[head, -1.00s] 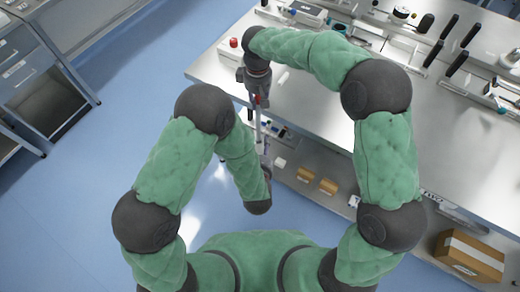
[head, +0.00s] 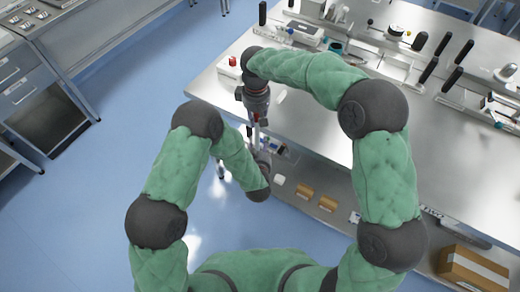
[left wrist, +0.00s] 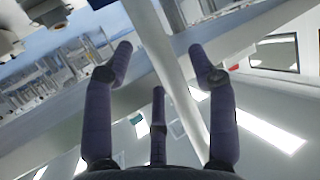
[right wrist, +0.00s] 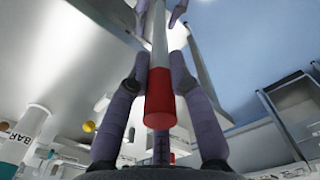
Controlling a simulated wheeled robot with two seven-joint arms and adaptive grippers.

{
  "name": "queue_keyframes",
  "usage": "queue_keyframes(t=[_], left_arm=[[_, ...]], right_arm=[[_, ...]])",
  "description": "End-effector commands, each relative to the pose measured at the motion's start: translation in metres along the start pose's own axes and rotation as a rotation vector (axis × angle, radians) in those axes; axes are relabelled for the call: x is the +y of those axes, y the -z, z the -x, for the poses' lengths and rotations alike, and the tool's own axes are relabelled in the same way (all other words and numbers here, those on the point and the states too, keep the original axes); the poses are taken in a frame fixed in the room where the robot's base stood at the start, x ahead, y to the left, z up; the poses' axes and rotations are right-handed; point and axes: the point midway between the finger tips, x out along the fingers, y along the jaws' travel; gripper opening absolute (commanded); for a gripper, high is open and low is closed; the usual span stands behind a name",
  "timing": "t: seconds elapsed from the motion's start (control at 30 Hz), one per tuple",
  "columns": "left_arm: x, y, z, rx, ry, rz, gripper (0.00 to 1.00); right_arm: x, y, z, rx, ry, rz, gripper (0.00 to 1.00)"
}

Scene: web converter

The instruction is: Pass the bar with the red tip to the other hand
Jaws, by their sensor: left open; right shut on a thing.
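The bar (head: 256,138) is pale, hangs roughly upright in the head view, and has a red tip (right wrist: 160,98). My right gripper (head: 257,118) is shut on it close to the red end; its fingers flank the bar in the right wrist view (right wrist: 159,62). My left gripper (head: 263,160) is below, at the bar's lower part. In the left wrist view the bar (left wrist: 163,55) runs between the open fingers of my left gripper (left wrist: 160,52). I cannot tell whether any left finger touches it. Left fingertips also show at the top of the right wrist view.
A steel workbench (head: 310,115) lies behind and right of the grippers, with black-handled tools and trays towards its back. A small box with a red button (head: 231,66) sits near its left corner. Cardboard boxes (head: 474,270) are on the lower shelf. Blue floor is free at left.

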Motion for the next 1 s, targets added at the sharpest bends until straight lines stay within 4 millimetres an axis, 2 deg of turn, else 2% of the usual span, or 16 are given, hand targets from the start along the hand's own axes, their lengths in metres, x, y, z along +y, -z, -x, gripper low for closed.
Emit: queue_keyframes(t=[0.13,0.17,0.33,0.37,0.47,0.5,0.6,1.0], left_arm=[[0.0,0.0,0.0001,0.0,0.0,0.0,0.58],[0.0,0.0,0.0002,0.0,0.0,0.0,0.52],[0.0002,0.0001,0.0003,0.0,0.0,0.0,0.04],[0.0002,0.0001,0.0003,0.0,-0.001,0.0,0.0],[0.0005,0.0001,0.0004,0.0,-0.001,0.0,0.0],[0.0006,0.0006,0.0003,0.001,-0.001,0.0,0.0],[0.0007,0.0007,0.0003,0.001,-0.002,0.0,0.0],[0.0002,0.0005,0.0003,0.001,0.0,0.0,0.0]], right_arm=[[0.0001,0.0002,0.0004,0.001,0.0,0.0,0.0],[0.0001,0.0002,0.0004,0.001,0.0,0.0,0.0],[0.0,0.0002,0.0004,0.001,0.0,0.0,0.0],[0.0,0.0002,0.0004,0.001,0.0,0.0,0.0],[-0.0003,0.0004,0.0004,0.002,0.0,0.0,0.0],[-0.0004,0.0005,0.0005,0.002,0.001,0.0,0.24],[-0.0005,0.0005,0.0004,0.002,0.001,0.0,0.49],[0.0001,0.0005,0.0045,0.002,0.0,0.0,0.49]])
